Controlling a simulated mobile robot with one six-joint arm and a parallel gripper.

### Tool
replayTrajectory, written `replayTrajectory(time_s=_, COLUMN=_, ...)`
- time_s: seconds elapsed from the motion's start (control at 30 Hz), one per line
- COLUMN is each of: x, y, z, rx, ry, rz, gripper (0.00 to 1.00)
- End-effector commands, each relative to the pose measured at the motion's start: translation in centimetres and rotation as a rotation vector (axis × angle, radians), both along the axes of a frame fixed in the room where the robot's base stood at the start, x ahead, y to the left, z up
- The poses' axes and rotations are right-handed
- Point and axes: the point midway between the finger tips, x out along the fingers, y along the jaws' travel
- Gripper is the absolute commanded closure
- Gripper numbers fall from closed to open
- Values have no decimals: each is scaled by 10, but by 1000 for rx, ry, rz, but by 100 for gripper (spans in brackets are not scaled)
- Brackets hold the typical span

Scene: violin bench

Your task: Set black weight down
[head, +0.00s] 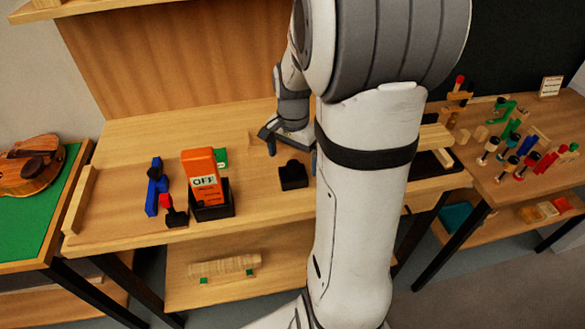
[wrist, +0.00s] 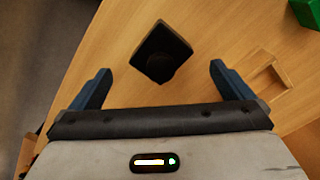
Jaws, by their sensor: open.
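The black weight (head: 293,176) is a dark block with a knob on top, resting upright on the wooden bench (head: 130,215). My gripper (head: 290,146) is just behind and above it in the head view. In the wrist view the weight (wrist: 161,52) lies ahead of the space between my two fingers, apart from both. My gripper (wrist: 157,85) is open and empty there. My arm hides the bench to the right of the weight in the head view.
Left of the weight stand an orange box marked OFF (head: 203,175) in a black holder, a blue clamp (head: 154,186) and a black-and-red item (head: 174,211). A green block (wrist: 305,12) shows in the wrist view. A right-hand table holds several coloured clamps. Bench between box and weight is clear.

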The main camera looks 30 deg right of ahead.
Motion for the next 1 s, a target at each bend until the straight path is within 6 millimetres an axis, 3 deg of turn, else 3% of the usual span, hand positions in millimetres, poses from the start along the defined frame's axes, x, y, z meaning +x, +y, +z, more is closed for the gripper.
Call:
replayTrajectory(time_s=0.03, x=1, y=0, z=13, rx=-2, ry=-5, rz=0, gripper=0)
replayTrajectory(time_s=0.2, x=1, y=0, z=42, rx=-1, ry=-3, rz=0, gripper=0)
replayTrajectory(time_s=0.47, x=-6, y=11, z=64, rx=-5, ry=-15, rz=63, gripper=0)
replayTrajectory(time_s=0.57, x=-23, y=34, z=73, rx=-17, ry=-46, rz=216, gripper=0)
replayTrajectory(time_s=0.8, x=-85, y=95, z=84, rx=-76, ry=-147, rz=739, gripper=0)
replayTrajectory(time_s=1.0, x=-119, y=118, z=80, rx=-115, ry=-194, rz=1013, gripper=0)
